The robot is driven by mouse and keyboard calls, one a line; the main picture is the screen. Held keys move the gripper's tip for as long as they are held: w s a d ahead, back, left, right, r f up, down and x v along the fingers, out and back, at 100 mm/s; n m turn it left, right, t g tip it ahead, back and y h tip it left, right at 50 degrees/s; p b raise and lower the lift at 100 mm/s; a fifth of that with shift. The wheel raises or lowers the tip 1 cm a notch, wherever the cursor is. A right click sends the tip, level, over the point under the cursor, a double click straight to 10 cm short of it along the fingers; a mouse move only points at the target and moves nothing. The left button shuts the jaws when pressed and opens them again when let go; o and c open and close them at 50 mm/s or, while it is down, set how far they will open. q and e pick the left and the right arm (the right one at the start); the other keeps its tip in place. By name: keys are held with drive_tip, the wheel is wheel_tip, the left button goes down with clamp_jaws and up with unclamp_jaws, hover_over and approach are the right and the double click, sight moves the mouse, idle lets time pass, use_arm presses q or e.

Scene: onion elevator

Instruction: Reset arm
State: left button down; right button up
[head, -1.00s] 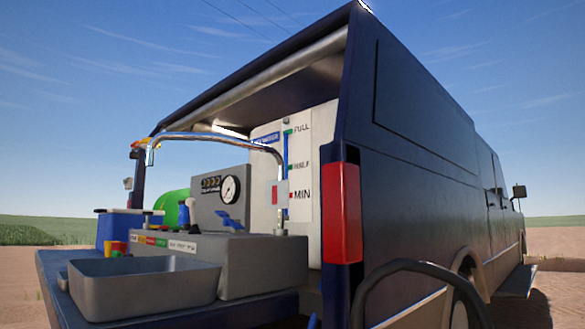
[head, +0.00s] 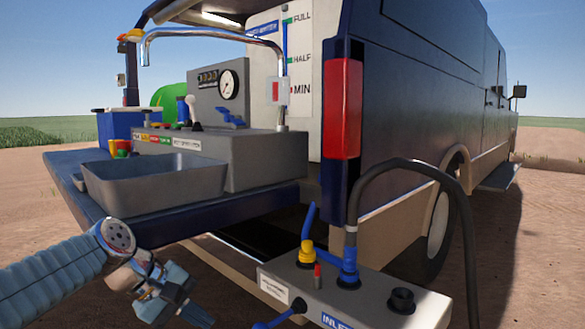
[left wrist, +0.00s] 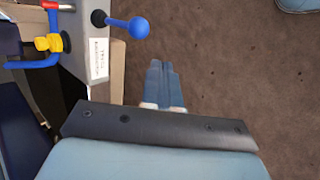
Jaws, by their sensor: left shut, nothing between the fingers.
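My left gripper (head: 188,304) is at the lower left of the head view, at the end of my blue left arm. In the left wrist view its two blue fingers (left wrist: 163,84) lie side by side, shut, with nothing between them. It hangs in front of and below the van's tailgate, left of the grey inlet box (head: 355,294). In the wrist view the ground is below the fingers, and the box (left wrist: 92,30) with its blue ball-ended lever (left wrist: 138,27) is to the upper left, apart from the fingers. My right gripper is not in view.
The dark van (head: 420,90) stands open at the back. Its tailgate (head: 75,175) carries a grey basin (head: 150,190), a control panel (head: 235,160) and a curved metal tap (head: 215,33). A black hose (head: 465,215) arches from the inlet box. Bare ground is free at right.

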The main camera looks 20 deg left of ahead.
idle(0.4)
use_arm(q)
drive_tip(key=w+d+f+m+g, duration=0.1)
drive_tip(key=w+f, duration=0.2)
drive_tip(key=f, duration=0.5)
drive_tip(key=w+d+f+g, duration=0.1)
drive_tip(key=w+d+f, duration=0.15)
drive_tip(key=f, duration=0.65)
drive_tip(key=s+d+f+m+g+y, duration=0.1)
drive_tip(key=d+f+m, duration=0.15)
drive_tip(key=f, duration=0.75)
drive_tip(key=d+f+m+g+y, duration=0.1)
drive_tip(key=d+f, duration=0.2)
drive_tip(key=f, duration=0.7)
drive_tip(key=s+d+f+m+g+h, duration=0.1)
drive_tip(key=s+d+f+m, duration=0.1)
drive_tip(key=s+d+f, duration=0.55)
drive_tip(key=s+d+f+m+g, duration=0.1)
drive_tip(key=s+d+f+m, duration=0.25)
drive_tip(key=s+f, duration=0.6)
drive_tip(key=w+d+r+p, duration=0.1)
drive_tip(key=w+r+p, duration=0.1)
drive_tip(key=r+p, duration=0.2)
drive_tip(key=w+d+r+p, duration=0.1)
drive_tip(key=r+p, duration=0.4)
drive_tip(key=r, duration=0.3)
drive_tip(key=shift+w+d+m+t, duration=0.3)
drive_tip(key=shift+w+m+t, duration=0.05)
drive_tip(key=shift+m+t, duration=0.05)
drive_tip(key=shift+r, duration=0.2)
